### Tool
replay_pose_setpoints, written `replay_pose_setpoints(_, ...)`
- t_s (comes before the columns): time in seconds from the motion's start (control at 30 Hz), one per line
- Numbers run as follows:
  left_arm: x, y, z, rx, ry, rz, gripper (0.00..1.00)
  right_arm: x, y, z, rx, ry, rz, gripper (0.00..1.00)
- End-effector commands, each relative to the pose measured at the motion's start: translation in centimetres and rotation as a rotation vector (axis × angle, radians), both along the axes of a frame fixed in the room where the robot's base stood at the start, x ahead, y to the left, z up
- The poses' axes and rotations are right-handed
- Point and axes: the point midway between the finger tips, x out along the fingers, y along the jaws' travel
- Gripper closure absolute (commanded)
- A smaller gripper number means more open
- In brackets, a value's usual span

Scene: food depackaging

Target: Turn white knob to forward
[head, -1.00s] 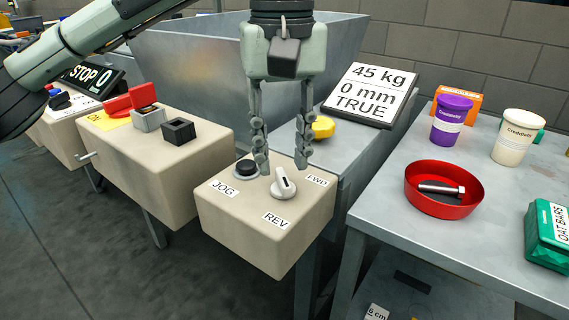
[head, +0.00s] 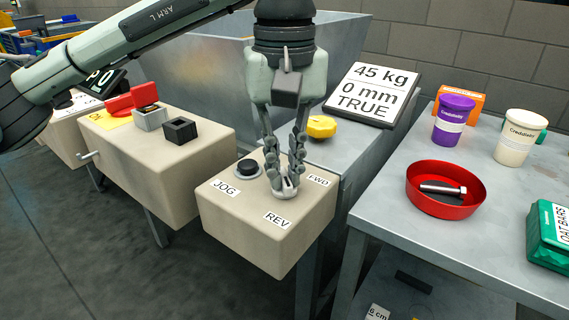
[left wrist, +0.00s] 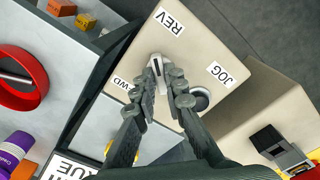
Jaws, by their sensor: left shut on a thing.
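The white knob (head: 285,192) sits on top of a beige control box (head: 262,238), among labels reading JOG, REV and FWD (head: 318,181). My left gripper (head: 285,182) reaches down from above and is shut on the knob, partly hiding it. The left wrist view also shows the white knob (left wrist: 157,68) between the fingertips, with a dark pointer slot. In that view the slot lies between the REV label (left wrist: 170,20) and the FWD label (left wrist: 123,84); its exact setting is hard to tell. My right gripper is not in view.
A black JOG button (head: 247,168) is close left of the knob. A yellow knob (head: 321,127) stands behind the box, near the display board (head: 371,94). A red bowl (head: 412,203) is on the table at right. Another beige box (head: 175,180) stands left.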

Motion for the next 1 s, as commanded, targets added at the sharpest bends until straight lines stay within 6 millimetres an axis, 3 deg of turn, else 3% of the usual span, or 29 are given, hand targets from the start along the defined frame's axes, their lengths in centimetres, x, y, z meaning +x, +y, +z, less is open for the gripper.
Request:
replay_pose_setpoints(0.27, 0.0, 0.0, -0.1, -0.001, 0.0, 0.05, 1.0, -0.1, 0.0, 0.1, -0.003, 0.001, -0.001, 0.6)
replay_pose_setpoints(0.83, 0.0, 0.0, -0.1, -0.002, -0.001, 0.507, 1.0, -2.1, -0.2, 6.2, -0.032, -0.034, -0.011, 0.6)
replay_pose_setpoints(1.0, 0.0, 0.0, -0.1, -0.002, -0.002, 0.67, 1.0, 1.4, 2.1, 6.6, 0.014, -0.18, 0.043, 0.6)
